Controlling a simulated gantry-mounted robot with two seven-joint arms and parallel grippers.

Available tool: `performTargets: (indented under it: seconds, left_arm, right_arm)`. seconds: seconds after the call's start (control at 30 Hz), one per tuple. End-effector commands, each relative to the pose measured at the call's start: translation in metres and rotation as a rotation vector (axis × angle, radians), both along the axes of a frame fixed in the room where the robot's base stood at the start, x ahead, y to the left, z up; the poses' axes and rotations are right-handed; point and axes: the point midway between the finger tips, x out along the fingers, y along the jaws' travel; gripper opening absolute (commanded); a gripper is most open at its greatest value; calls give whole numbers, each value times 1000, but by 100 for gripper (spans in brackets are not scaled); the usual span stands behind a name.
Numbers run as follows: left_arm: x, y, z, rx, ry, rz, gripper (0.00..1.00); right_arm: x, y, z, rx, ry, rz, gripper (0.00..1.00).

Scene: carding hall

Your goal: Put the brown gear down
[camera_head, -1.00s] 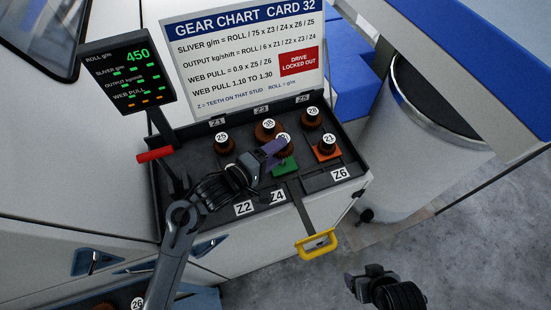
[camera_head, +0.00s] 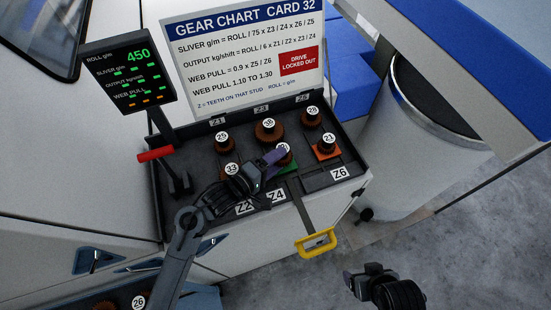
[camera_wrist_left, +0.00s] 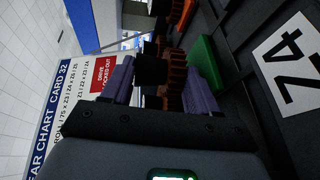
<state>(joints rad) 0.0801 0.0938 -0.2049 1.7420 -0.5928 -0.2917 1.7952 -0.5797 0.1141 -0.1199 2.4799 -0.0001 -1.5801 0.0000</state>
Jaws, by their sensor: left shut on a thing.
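My left gripper (camera_head: 274,160) is shut on the brown gear (camera_head: 289,158), whose white label is partly hidden by a finger. The gear is over the green pad (camera_head: 290,168) behind the Z4 label, covering part of it. In the left wrist view, the gear's brown teeth (camera_wrist_left: 174,80) show between the two purple finger pads, with the green pad (camera_wrist_left: 207,68) to the right. I cannot tell whether the gear touches the pad. My right gripper (camera_head: 363,276) is empty above the floor at the lower right; its jaw gap is unclear.
A yellow handle (camera_head: 316,243) sticks out in front.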

Motion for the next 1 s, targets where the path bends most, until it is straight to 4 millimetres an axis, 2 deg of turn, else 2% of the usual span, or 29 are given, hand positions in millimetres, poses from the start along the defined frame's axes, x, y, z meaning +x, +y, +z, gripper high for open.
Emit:
performTargets:
  seconds: [0.13, 0.17, 0.33, 0.6, 0.77, 1.0]
  left_arm:
    - [0, 0, -1, -1, -1, 1, 15]
    - [0, 0, -1, 0, 0, 0, 61]
    - [0, 0, -1, 0, 0, 0, 86]
    - [0, 0, -1, 1, 1, 0, 86]
    - [0, 0, 10, 1, -3, 0, 86]
    - [-26, 25, 15, 2, 0, 2, 86]
  right_arm:
    - [0, 0, 0, 0, 0, 1, 76]
    - [0, 0, 0, -1, 0, 1, 76]
    - [0, -1, 0, -5, 0, 4, 76]
    - [0, -2, -1, -11, 0, 7, 76]
    - [0, -2, -4, -10, 1, 7, 76]
    - [0, -2, -6, -7, 0, 5, 76]
